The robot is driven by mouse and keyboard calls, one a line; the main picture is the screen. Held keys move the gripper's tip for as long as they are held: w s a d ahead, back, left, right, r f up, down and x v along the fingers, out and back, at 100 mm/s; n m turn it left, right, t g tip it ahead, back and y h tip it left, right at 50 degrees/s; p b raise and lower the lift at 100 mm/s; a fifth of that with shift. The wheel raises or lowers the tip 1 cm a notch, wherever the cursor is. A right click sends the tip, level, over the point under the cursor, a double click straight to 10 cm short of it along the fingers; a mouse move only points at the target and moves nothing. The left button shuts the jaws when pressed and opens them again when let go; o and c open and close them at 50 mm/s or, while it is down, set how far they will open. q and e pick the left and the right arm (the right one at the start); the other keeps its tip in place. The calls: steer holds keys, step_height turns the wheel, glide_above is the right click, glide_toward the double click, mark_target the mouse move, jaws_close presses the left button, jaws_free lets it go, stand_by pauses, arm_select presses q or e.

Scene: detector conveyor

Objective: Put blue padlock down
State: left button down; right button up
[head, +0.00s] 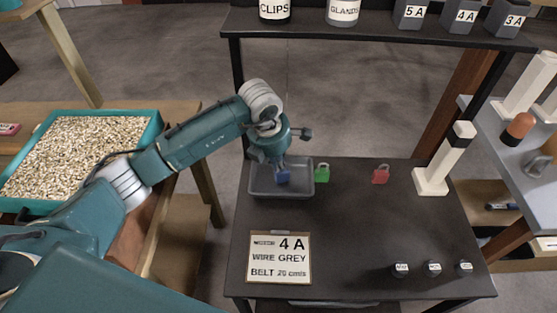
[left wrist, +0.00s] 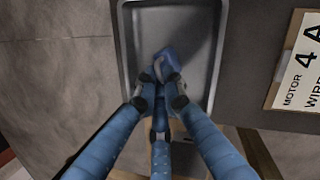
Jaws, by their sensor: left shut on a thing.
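The blue padlock (head: 283,177) is in my left gripper (head: 280,163), over or in the grey tray (head: 307,188) on the dark table. In the left wrist view the fingers of my left gripper (left wrist: 160,90) close around the blue padlock (left wrist: 166,58), with the grey tray (left wrist: 218,50) around and beneath it. I cannot tell whether the padlock touches the tray floor. A green padlock (head: 321,173) stands just right of the tray, and a red padlock (head: 381,174) is further right. My right gripper is not in view.
A sign board (head: 279,258) reading 4 A lies in front of the tray. A white post (head: 445,160) stands at the right, and several small weights lie at the front right. A shelf (head: 380,28) with labelled containers spans the back. The table's middle is clear.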

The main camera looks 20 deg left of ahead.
arm_select(q)
steer(key=shift+f, duration=0.3)
steer(key=c, duration=1.9)
jaws_free()
steer(key=shift+o, duration=0.2)
steer(key=shift+r, duration=0.6)
steer(key=b+v, duration=0.2)
steer(key=v, duration=0.9)
steer(key=shift+s+a, duration=0.1)
steer(key=shift+s, duration=0.1)
